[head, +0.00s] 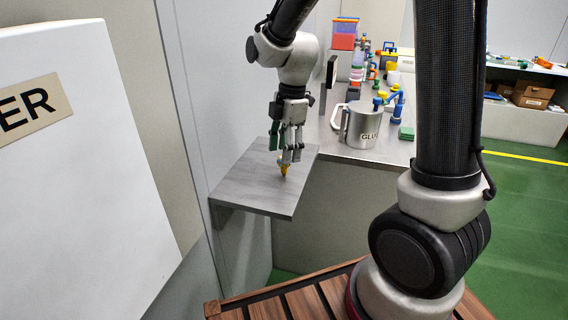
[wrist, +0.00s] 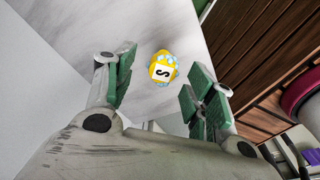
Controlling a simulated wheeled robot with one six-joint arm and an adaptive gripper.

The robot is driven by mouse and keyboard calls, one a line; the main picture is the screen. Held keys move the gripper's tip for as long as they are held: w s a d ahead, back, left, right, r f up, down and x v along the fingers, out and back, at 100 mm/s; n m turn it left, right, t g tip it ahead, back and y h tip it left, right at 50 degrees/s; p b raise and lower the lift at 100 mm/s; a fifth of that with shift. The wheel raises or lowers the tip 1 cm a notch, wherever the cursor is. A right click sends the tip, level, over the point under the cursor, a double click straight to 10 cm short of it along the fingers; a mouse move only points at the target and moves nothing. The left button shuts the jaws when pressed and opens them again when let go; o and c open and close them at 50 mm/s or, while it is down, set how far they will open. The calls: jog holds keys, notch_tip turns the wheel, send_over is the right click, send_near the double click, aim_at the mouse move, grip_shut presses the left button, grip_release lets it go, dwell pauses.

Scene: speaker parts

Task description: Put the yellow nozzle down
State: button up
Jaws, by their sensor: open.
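The yellow nozzle (head: 284,169) stands on the small grey shelf (head: 240,190) below my gripper in the head view. In the wrist view the nozzle (wrist: 162,67) shows from above, with a white label marked "S" and light blue spots around it. My gripper (head: 287,157) points down just over the nozzle. In the wrist view its green-padded fingers (wrist: 160,88) are spread apart, with the nozzle beyond and between them and a visible gap on each side. The nozzle's lower end is hard to make out.
A metal can marked "GLUE" (head: 362,126) stands on the counter right of the shelf. Several coloured parts (head: 392,95) and stacked boxes (head: 344,35) are behind it. A white panel (head: 80,180) fills the left. The shelf around the nozzle is clear.

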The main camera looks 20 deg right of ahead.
aim_at(284, 166)
jog(key=f, duration=0.3)
jog(key=shift+s+a+f, duration=0.15)
jog(key=shift+s+f, duration=0.05)
jog(key=shift+f, duration=0.05)
jog(key=shift+c, duration=0.5)
jog(key=c, duration=1)
